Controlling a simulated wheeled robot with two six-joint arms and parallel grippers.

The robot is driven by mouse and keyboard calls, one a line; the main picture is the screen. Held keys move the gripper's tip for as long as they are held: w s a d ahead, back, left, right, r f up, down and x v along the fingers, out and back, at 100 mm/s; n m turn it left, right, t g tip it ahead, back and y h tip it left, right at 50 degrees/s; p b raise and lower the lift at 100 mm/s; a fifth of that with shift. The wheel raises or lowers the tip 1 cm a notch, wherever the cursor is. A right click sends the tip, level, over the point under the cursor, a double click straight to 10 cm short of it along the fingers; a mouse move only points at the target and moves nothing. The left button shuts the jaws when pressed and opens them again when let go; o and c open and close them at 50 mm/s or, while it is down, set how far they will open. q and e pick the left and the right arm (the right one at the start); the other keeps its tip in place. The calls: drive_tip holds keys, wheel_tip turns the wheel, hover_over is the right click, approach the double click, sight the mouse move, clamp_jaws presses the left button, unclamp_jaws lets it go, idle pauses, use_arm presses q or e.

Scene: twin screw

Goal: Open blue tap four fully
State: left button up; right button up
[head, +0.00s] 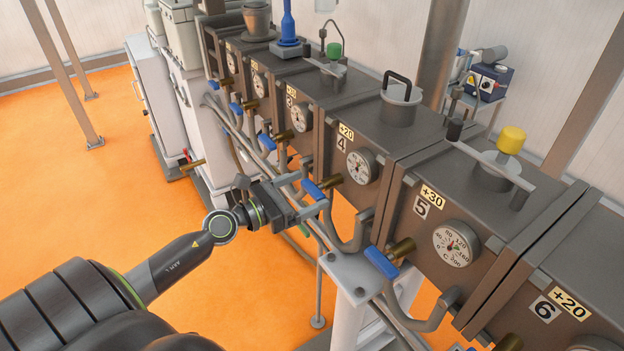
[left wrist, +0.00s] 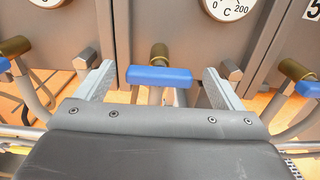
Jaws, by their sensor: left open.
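Blue tap four is a blue bar handle (head: 314,190) on a brass stem (head: 331,181), below the block labelled 4 (head: 341,144). In the left wrist view the blue handle (left wrist: 158,77) lies crosswise, roughly level, in front of its brass stem (left wrist: 159,55). My left gripper (head: 313,186) is open around the handle. In the left wrist view its fingers (left wrist: 158,82) stand to either side of the handle, with a gap at each end. My right gripper is not in view.
Similar blue taps sit along the row, one nearer under block 5 (head: 381,262) and one farther under block 3 (head: 266,141). Grey pipes (head: 342,238) curve below the blocks. A pale support post (head: 352,272) stands just right of my gripper. Orange floor (head: 110,190) is open at left.

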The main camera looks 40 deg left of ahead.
use_arm(q)
drive_tip(key=shift+x, duration=1.25)
drive_tip(key=shift+p, duration=0.3)
drive_tip(key=c, duration=1)
